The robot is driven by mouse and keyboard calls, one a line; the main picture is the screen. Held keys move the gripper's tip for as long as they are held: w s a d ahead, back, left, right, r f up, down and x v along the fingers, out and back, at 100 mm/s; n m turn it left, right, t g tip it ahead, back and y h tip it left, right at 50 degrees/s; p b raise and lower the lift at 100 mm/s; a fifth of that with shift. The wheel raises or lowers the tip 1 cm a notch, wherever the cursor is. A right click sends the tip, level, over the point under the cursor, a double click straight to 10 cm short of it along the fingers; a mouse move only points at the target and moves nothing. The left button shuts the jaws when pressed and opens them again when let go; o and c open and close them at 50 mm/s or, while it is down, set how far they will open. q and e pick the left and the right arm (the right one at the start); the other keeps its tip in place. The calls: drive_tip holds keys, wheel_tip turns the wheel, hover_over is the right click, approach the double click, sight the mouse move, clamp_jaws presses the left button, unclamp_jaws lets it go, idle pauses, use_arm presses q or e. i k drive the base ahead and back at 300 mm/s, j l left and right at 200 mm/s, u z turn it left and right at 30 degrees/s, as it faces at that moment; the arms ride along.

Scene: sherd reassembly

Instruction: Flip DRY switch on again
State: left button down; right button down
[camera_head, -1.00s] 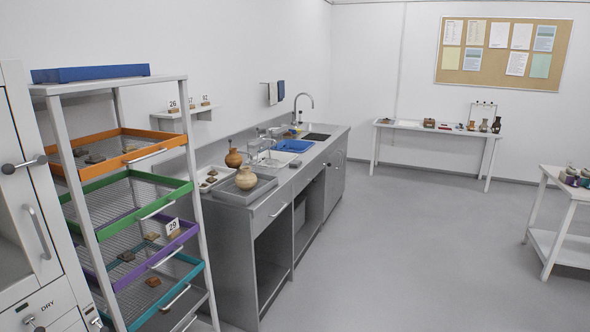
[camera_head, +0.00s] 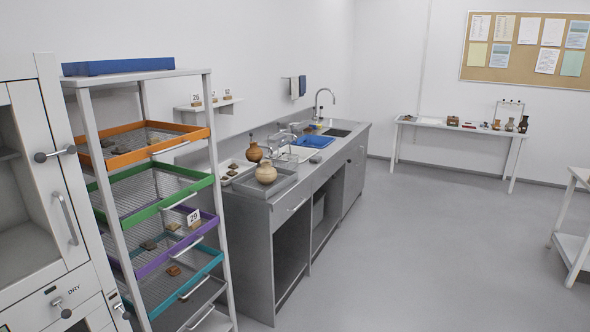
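The DRY switch (camera_head: 61,308) is a small metal knob or toggle on the white cabinet's lower front panel, at the bottom left, just below the printed DRY label (camera_head: 74,290). Whether it stands on or off cannot be told at this size. The white cabinet (camera_head: 75,240) fills the left edge, with a glazed door, a dark round latch (camera_head: 40,157) and a long bar handle (camera_head: 66,218). A second metal knob (camera_head: 122,311) shows to the right, at the cabinet's edge. Neither of my grippers is in view.
A rack (camera_head: 213,150) with orange, green, purple and teal mesh trays holding sherds stands right beside the cabinet. A grey sink counter (camera_head: 258,215) with pots follows along the wall. A white table (camera_head: 574,240) is at the right edge. The middle floor (camera_head: 430,250) is clear.

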sight(65, 313)
drive_tip(key=u, duration=1.55)
